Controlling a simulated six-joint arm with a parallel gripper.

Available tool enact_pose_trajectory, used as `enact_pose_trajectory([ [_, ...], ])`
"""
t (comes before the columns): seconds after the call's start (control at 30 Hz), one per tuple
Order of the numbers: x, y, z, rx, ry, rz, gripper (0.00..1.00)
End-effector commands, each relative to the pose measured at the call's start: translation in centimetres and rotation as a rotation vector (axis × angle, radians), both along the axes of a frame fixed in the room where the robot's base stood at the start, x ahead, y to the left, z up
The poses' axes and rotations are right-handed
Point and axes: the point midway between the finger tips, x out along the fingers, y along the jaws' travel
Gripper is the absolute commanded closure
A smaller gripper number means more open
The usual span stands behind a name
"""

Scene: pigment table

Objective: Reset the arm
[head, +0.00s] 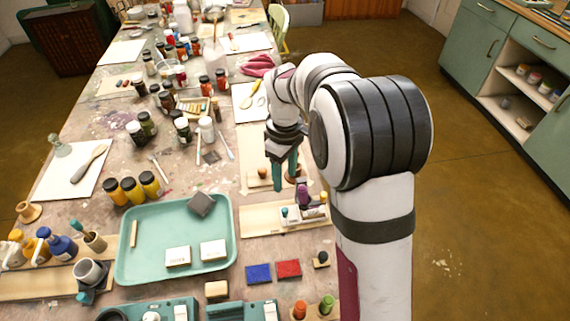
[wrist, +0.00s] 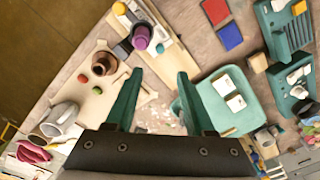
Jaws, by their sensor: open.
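My gripper (head: 281,172) has two green fingers and hangs over the right part of the table, past the teal tray. In the wrist view my gripper (wrist: 155,98) shows its fingers spread wide apart, with nothing between them but the table surface some way below. My white and grey arm reaches in from the right side of the head view and hides part of the table's right edge.
A teal tray (head: 125,265) holds two white-topped blocks and a dark grey piece. A wooden board (head: 258,219) near my gripper carries a purple piece (wrist: 141,36). Blue (head: 258,274) and red (head: 288,268) squares lie nearer. Several jars crowd the far table.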

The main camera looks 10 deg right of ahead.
Motion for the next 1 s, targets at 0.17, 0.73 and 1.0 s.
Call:
enact_pose_trajectory([
  [0.17,0.0,0.0,2.7,0.001,-0.002,0.0,0.46],
  [0.73,-1.7,0.0,4.3,0.009,-0.001,-0.075,0.46],
  [1.0,-21.3,0.7,8.1,0.101,0.062,-0.902,0.46],
])
